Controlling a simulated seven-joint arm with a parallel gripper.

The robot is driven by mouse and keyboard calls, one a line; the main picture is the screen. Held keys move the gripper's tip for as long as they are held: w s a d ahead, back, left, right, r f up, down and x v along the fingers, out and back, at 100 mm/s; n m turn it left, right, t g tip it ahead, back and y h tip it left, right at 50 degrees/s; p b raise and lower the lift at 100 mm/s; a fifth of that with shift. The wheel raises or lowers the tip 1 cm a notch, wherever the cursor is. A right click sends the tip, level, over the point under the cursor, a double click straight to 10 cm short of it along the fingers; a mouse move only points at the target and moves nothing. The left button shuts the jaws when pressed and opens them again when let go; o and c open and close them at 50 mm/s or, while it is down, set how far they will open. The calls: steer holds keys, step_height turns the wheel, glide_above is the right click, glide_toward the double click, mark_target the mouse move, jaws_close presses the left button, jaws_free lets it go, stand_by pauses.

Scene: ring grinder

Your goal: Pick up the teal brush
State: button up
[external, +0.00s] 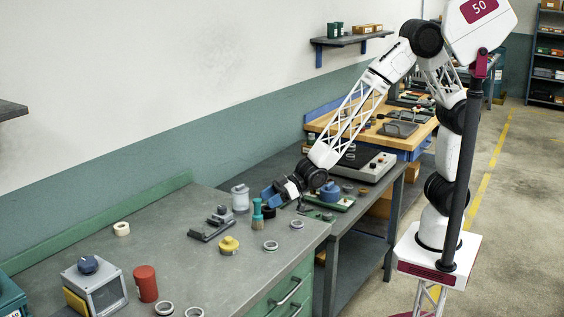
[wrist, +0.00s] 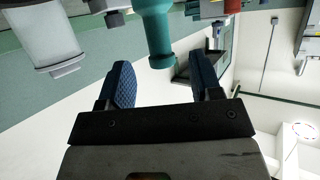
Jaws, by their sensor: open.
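The teal brush (external: 257,222) stands upright on the grey workbench, in front of my gripper (external: 271,196) in the external view. In the wrist view the teal brush (wrist: 156,30) reaches down from the top edge, and its rounded end lies just beyond the fingertips. My gripper (wrist: 168,66) is open, its two blue pads on either side of the brush's line, with nothing between them. I cannot tell the exact gap from fingertips to brush. The brush's other end is cut off in the wrist view.
A white jar (external: 240,198) stands close behind the brush; the jar also shows in the wrist view (wrist: 40,35). A dark grey fixture (external: 212,224), a yellow knob (external: 229,245) and metal rings (external: 270,245) lie around. A red cylinder (external: 146,284) stands farther left. Clear bench lies centre-left.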

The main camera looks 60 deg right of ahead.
mark_target(257, 200)
steer(key=shift+a, duration=0.1)
steer(key=shift+x, duration=2.55)
steer(key=shift+f, duration=0.1)
steer(key=c, duration=1)
steer(key=shift+r, duration=0.85)
step_height(257, 200, up, 2)
steer(key=shift+r, duration=0.1)
steer(key=s+d+r, duration=0.1)
steer(key=s+d, duration=1)
steer(key=shift+d, duration=0.2)
